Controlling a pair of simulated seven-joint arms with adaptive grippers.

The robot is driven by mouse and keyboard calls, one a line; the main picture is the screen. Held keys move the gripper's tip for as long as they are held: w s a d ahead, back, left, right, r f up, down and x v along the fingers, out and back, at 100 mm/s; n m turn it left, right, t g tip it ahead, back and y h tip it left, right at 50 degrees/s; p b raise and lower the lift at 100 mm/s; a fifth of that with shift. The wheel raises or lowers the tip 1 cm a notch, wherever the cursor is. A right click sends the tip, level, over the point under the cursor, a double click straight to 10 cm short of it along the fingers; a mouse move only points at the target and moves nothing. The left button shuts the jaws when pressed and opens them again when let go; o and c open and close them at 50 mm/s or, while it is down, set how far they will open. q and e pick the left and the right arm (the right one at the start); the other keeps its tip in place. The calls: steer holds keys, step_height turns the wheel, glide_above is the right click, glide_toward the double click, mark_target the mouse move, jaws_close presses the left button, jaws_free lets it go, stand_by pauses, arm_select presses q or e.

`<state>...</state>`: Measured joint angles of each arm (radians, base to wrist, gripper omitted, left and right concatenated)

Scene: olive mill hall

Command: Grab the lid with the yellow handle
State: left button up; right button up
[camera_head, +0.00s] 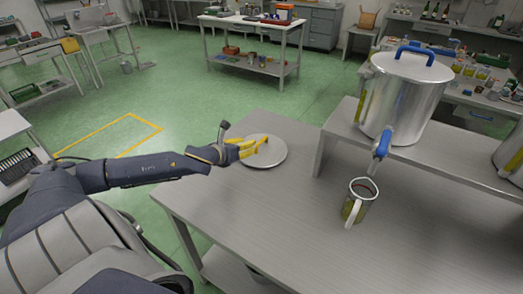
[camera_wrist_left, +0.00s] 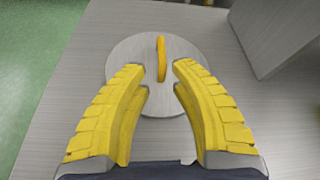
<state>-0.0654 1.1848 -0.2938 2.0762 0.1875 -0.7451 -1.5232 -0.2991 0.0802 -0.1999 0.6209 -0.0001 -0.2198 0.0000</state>
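The round grey lid (camera_head: 272,155) with a yellow handle (camera_head: 262,142) lies flat on the steel table near its far left edge. It also shows in the left wrist view (camera_wrist_left: 128,56), with its upright yellow handle (camera_wrist_left: 161,58) just beyond the fingertips. My left gripper (camera_head: 243,148) has yellow fingers and reaches over the lid from the left. In the left wrist view the left gripper (camera_wrist_left: 161,94) is open, its fingers spread either side of the handle's line with nothing between them. My right gripper is in neither view.
A steel tank (camera_head: 402,95) with blue handles and a blue tap (camera_head: 382,145) stands on a raised shelf (camera_head: 440,150) at right. The table's front middle (camera_head: 270,215) is clear.

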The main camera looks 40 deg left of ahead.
mark_target(263, 139)
arm_select(q)
steer(key=shift+x, duration=5.65)
steer(key=shift+o, duration=0.3)
steer(key=shift+d, duration=0.15)
jaws_close()
